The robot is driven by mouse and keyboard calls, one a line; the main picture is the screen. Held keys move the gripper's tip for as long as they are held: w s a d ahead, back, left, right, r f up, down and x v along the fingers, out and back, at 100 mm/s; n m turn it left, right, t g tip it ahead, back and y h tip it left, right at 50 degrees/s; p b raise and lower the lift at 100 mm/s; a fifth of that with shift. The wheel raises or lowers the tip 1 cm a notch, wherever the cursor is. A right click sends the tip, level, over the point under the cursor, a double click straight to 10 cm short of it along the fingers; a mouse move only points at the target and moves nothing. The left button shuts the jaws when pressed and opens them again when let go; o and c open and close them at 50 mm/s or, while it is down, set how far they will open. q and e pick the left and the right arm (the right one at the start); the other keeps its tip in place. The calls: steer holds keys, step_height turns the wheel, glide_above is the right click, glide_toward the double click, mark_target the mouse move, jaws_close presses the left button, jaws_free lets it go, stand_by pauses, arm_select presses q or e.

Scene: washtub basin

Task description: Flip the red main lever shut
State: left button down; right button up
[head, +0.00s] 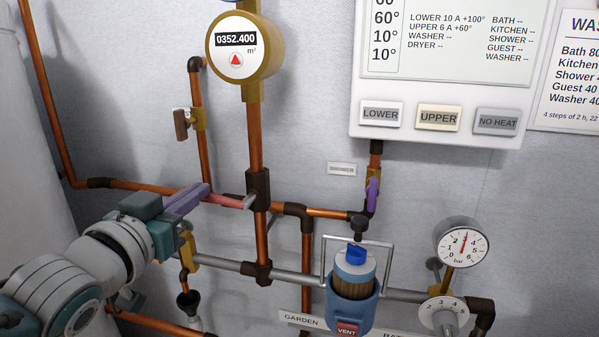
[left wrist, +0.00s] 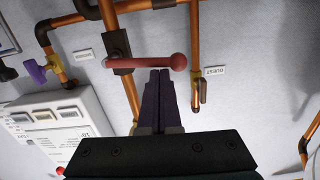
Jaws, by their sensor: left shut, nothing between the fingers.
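The red main lever (head: 228,200) sticks out to the left from its dark valve body (head: 257,190) on the upright copper pipe, roughly crosswise to that pipe. My left gripper (head: 207,190) is at the lever's outer end, its purple fingers shut with nothing between them, and it hides that end in the head view. In the left wrist view the whole lever (left wrist: 140,63) shows, with a round knob at its end. The fingertips (left wrist: 160,71) there are right at the lever near the knob; whether they touch it I cannot tell. My right gripper is not in view.
A brass water meter (head: 244,47) sits above on the same pipe. A brown-handled tap (head: 182,124) is at upper left and a purple-handled valve (head: 373,190) at right. A blue-capped filter (head: 353,290), a pressure gauge (head: 462,245) and a control panel (head: 437,117) are further right.

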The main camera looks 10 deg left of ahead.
arm_select(q)
steer(key=shift+a+f+n, duration=0.1)
steer(key=shift+f+n, duration=0.2)
steer(key=shift+n, duration=0.2)
stand_by(0.3)
step_height(320, 180, up, 5)
steer(key=p, duration=0.4)
steer(key=s+p, duration=0.2)
steer(key=s, duration=0.8)
steer(key=shift+s+a+f, duration=0.15)
steer(key=shift+s+f, duration=0.15)
steer(key=shift+s, duration=0.1)
